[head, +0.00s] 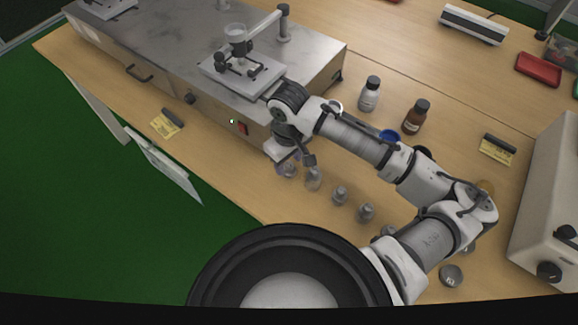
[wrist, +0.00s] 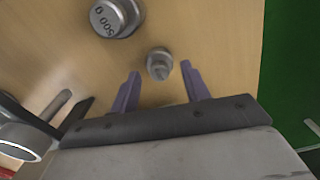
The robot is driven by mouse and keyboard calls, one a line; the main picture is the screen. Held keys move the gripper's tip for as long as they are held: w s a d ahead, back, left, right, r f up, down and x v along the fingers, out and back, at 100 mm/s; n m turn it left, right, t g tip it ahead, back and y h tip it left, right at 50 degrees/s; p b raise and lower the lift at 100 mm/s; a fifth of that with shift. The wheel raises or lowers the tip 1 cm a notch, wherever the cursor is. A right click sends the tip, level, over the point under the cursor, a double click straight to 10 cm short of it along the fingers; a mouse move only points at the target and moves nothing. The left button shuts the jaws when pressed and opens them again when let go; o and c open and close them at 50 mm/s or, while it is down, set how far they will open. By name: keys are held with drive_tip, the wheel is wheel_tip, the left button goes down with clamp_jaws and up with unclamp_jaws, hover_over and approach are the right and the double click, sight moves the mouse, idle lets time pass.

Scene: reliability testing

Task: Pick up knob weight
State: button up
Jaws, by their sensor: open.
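A small grey metal knob weight (wrist: 159,62) stands on the wooden table in the wrist view, just beyond and between the tips of my two purple fingers. My gripper (wrist: 160,74) is open and empty, with a gap showing between each finger and the weight. A larger knob weight marked 500 (wrist: 103,18) stands to its upper left, partly cut off by the frame edge. In the head view my gripper (head: 287,163) points down at the table near the steel box, at the left end of a row of knob weights, including one weight (head: 340,195) and another (head: 366,212).
A long steel-topped box (head: 185,50) stands behind and left of my gripper. A white bottle (head: 369,95) and a brown bottle (head: 415,118) stand behind my arm. A beige instrument (head: 548,200) is at right. The table's front edge drops to a green floor (head: 90,210).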

drive_tip(key=shift+f, duration=0.15)
drive_tip(key=shift+c, duration=0.2)
clamp_jaws()
wheel_tip(320, 180, up, 20)
drive_tip(key=b, duration=0.1)
idle(0.5)
drive_tip(key=shift+b, duration=0.3)
drive_tip(key=shift+f+b, duration=5.25)
drive_tip(key=shift+f, duration=3.25)
